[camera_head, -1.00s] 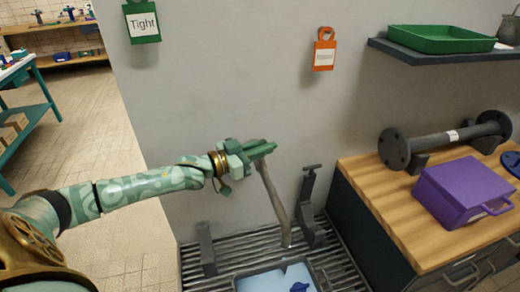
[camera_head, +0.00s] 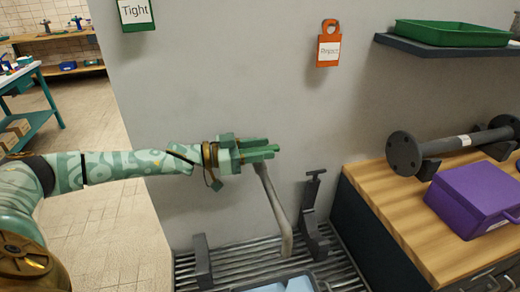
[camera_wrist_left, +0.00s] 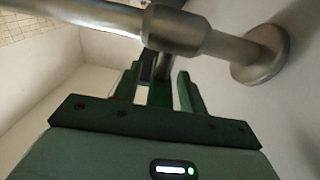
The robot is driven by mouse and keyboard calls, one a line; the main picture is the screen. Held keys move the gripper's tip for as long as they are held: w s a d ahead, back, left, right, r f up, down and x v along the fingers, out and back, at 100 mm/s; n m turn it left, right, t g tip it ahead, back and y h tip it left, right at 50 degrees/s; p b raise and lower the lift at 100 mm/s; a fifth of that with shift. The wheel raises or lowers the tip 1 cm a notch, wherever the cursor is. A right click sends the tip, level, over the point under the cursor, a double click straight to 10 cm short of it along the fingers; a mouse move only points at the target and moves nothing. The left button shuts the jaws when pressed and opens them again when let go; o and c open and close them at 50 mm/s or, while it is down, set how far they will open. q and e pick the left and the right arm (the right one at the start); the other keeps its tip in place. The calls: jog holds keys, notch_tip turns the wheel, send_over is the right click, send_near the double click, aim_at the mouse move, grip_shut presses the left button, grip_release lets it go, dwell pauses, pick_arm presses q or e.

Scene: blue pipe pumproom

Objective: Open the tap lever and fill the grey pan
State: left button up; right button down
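My left gripper (camera_head: 268,150) is at the tap by the grey wall, its fingers pointing right. In the left wrist view its two fingers (camera_wrist_left: 158,88) stand apart. A dark green piece, probably the tap lever (camera_wrist_left: 160,93), lies between them with gaps at both sides. The tap's metal body (camera_wrist_left: 174,30) crosses just beyond the fingers. The grey spout (camera_head: 275,208) slants down from behind the gripper. A grey-rimmed pan (camera_head: 318,281) with a pale blue inside is below it, cut off by the bottom edge. No water stream shows. My right gripper is not in view.
The pan is on a slatted metal grate (camera_head: 245,257) with dark upright brackets (camera_head: 202,262) (camera_head: 313,220). A wooden bench (camera_head: 385,205) at right holds a purple box (camera_head: 470,200) and a flanged pipe (camera_head: 450,143). A shelf above has a green tray (camera_head: 450,34).

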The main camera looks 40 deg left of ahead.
pick_arm(q)
jog(key=p+v, duration=0.3)
jog(key=v, duration=1.3)
jog(key=shift+a+p, duration=0.2)
jog(key=shift+p, duration=0.15)
jog(key=shift+s, duration=0.1)
